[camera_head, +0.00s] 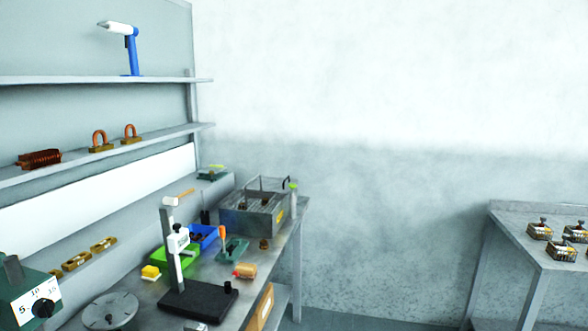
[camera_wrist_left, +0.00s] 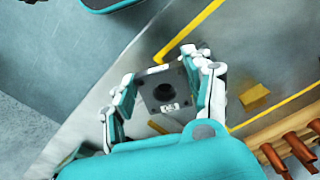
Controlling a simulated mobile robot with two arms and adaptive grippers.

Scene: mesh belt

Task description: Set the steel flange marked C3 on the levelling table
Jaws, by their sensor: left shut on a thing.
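My left gripper (camera_wrist_left: 163,92) is shut on a dark square steel flange (camera_wrist_left: 149,82) with a round hole in its middle. The flange sits between the white and teal fingers in the left wrist view. A small pale label on it carries a mark too small to read surely. A round grey plate with slots (camera_head: 111,309), which looks like the levelling table, lies on the bench at the lower left of the head view. I cannot tell how far the flange is from it. Neither gripper is clearly seen in the head view.
A black-based measuring stand (camera_head: 203,303) stands right of the round plate. Behind it are a green bin (camera_head: 172,259), a blue bin (camera_head: 210,233) and a grey metal tank (camera_head: 251,220). Shelves (camera_head: 100,80) line the left wall. A side table (camera_head: 540,257) stands at right.

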